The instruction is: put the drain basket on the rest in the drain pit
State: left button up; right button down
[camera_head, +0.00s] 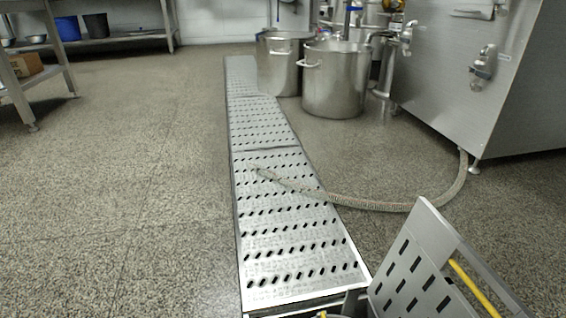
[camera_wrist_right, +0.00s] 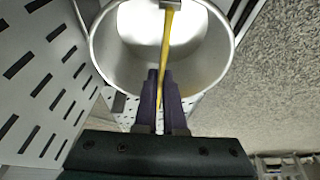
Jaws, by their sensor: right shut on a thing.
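The drain basket (camera_wrist_right: 105,45) is a round, pale metal pail with a yellow handle (camera_wrist_right: 166,45) arching over its mouth. It fills the upper middle of the right wrist view. My right gripper (camera_wrist_right: 160,75) has two dark purple fingers closed on the yellow handle, in front of the basket's near rim. In the head view only a small yellow bit shows at the bottom edge, and the basket cannot be made out clearly there. The rest and the inside of the drain pit are hidden. My left gripper is in neither view.
A slotted drain cover (camera_head: 408,285) stands tilted at the lower right, with a yellow bar behind it. Flat slotted covers (camera_head: 285,225) run away along the channel. A hose (camera_head: 375,206) crosses them. Steel pots (camera_head: 335,85) and a steel machine (camera_head: 480,95) stand beyond. The left floor is clear.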

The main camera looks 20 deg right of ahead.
jog(key=shift+r, duration=0.15)
jog(key=shift+f, duration=0.25)
jog(key=c, duration=1)
grip_release()
jog(key=shift+r, duration=0.1)
